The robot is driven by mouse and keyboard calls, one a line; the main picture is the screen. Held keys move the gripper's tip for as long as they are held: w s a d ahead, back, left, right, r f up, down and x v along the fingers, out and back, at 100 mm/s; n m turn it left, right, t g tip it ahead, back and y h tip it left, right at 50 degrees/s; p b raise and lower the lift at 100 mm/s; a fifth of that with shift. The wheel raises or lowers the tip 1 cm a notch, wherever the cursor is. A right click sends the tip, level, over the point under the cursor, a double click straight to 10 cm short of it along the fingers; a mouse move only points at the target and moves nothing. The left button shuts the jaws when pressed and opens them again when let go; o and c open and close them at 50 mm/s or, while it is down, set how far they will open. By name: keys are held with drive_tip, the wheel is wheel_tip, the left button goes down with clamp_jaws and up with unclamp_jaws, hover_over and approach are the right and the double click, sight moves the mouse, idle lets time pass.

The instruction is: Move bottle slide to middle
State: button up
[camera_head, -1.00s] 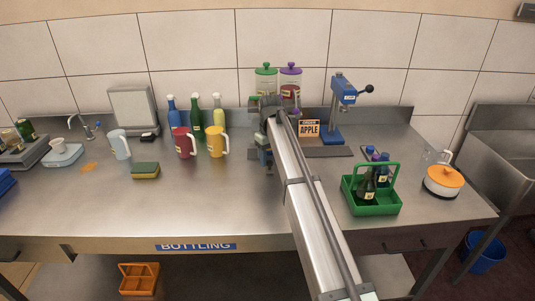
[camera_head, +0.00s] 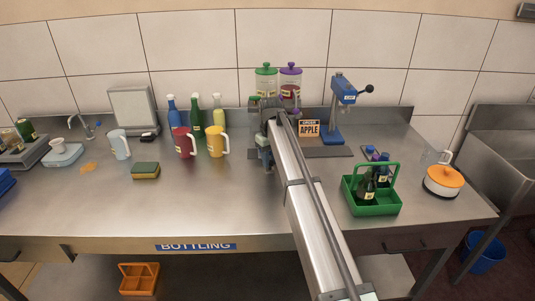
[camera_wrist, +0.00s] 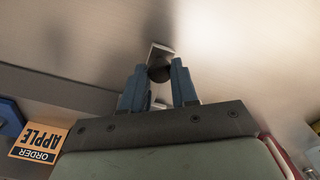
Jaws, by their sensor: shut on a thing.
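My gripper (camera_wrist: 157,88) has its two blue fingers closed around a dark round knob (camera_wrist: 159,73) on a pale metal bracket (camera_wrist: 160,50), which appears to be the bottle slide's handle. In the head view my gripper is mostly hidden behind my arm, below two clear dispensers: one with a green lid (camera_head: 266,69), one with a purple lid (camera_head: 290,70). The slide's track and any bottle on it are hidden, so its position cannot be told.
An order card reading APPLE (camera_head: 309,129) and a blue press (camera_head: 341,97) stand right of the dispensers. A green carrier (camera_head: 374,210) holds dark bottles at the right. A yellow mug (camera_head: 215,143) and red mug (camera_head: 183,142) stand left. The front middle counter is clear.

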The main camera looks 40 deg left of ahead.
drive_tip(key=shift+w+d, duration=4.2)
drive_tip(key=shift+w, duration=0.05)
drive_tip(key=shift+w+d, duration=2.5)
drive_tip(key=shift+w, duration=0.05)
drive_tip(key=o, duration=0.9)
drive_tip(key=shift+o, duration=0.2)
wheel_tip(320, 180, up, 14)
drive_tip(key=shift+f, duration=0.1)
